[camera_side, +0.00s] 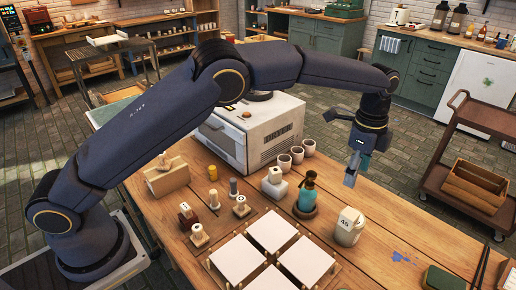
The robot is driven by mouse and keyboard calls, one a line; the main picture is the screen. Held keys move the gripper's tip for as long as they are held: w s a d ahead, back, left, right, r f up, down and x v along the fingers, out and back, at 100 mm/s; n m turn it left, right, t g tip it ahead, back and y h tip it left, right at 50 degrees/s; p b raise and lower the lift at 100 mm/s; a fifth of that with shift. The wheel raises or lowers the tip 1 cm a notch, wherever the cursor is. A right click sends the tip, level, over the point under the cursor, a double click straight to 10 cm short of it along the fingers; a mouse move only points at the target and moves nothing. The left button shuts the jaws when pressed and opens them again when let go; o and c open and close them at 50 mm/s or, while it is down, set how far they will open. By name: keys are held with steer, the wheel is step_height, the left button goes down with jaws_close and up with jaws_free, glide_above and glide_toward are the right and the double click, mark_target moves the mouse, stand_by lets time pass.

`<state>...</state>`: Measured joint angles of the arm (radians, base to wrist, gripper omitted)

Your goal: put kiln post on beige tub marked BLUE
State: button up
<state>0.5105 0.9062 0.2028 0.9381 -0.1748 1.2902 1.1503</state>
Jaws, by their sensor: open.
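My gripper (351,178) hangs above the right part of the wooden table, open and empty, pointing down. It is apart from the things on the table. A pale tub-like container (347,230) stands below my gripper in the picture and bears dark marking that looks like 45. I cannot read the word BLUE on anything here.
A teal bottle (307,193) stands left of my gripper. White square tiles (272,231) lie at the front. Small cups (297,154) stand by a white kiln-like box (252,130) behind. The tabletop right of the pale container is mostly clear, with a blue stain (402,258).

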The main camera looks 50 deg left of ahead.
steer(key=s+a+r+n+t+h, duration=0.1)
steer(key=s+a+r+n+t, duration=0.2)
steer(key=s+a+r+n, duration=0.9)
steer(key=s+a+n+t, duration=0.1)
steer(key=s+a, duration=0.4)
steer(key=s, duration=0.5)
steer(key=s+a+n+t+y, duration=0.1)
steer(key=s+a+n, duration=0.3)
steer(key=s, duration=0.6)
steer(key=shift+a+r, duration=0.35)
steer(key=shift+a, duration=0.85)
steer(key=shift+o, duration=0.5)
